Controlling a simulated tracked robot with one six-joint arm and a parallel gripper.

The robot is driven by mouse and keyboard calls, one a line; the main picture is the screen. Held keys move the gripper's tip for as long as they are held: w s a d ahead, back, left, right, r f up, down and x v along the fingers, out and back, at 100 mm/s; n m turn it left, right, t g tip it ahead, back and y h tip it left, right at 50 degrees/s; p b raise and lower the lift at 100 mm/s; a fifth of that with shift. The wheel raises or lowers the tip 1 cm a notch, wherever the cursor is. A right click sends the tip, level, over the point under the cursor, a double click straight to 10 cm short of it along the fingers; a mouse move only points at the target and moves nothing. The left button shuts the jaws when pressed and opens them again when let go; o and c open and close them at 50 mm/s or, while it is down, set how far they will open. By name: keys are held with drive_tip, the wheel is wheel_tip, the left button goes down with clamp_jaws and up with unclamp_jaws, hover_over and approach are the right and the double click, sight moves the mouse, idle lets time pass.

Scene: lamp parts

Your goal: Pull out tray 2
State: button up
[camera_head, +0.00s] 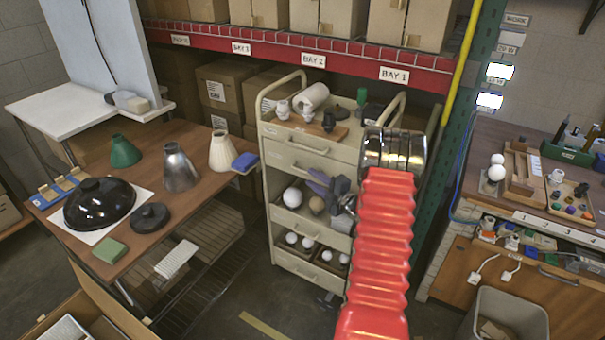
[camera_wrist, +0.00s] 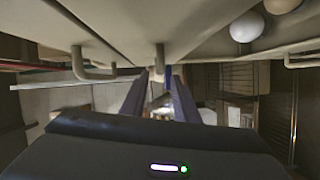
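A beige trolley (camera_head: 268,160) with a stack of trays stands at the centre of the head view. Lower trays show round bulbs (camera_head: 292,197). I see no tray numbers, so I cannot tell which is tray 2. My gripper (camera_head: 316,182) is at the trolley's front, with purple fingers apart. In the wrist view the open fingers (camera_wrist: 162,84) are close to a pale bar handle (camera_wrist: 92,75); its end post appears between the fingertips. Contact is unclear.
A wooden table (camera_head: 190,135) with lampshades stands left. A workbench (camera_head: 560,215) and grey bin (camera_head: 510,312) stand right. Red shelving (camera_head: 340,55) is behind. Loose parts lie on the trolley top. My red arm hides the trolley's right side. Some floor is clear in front.

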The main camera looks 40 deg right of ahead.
sight(303, 171)
drive_tip(key=shift+w+d+f, duration=0.1)
drive_tip(key=shift+w+f, duration=0.05)
drive_tip(key=shift+w, duration=1.45)
drive_tip(key=shift+w+f, duration=0.1)
drive_tip(key=shift+w, duration=1.45)
drive_tip(key=shift+c, duration=0.3)
clamp_jaws()
drive_tip(key=shift+s+f, duration=0.1)
drive_tip(key=shift+f, duration=0.05)
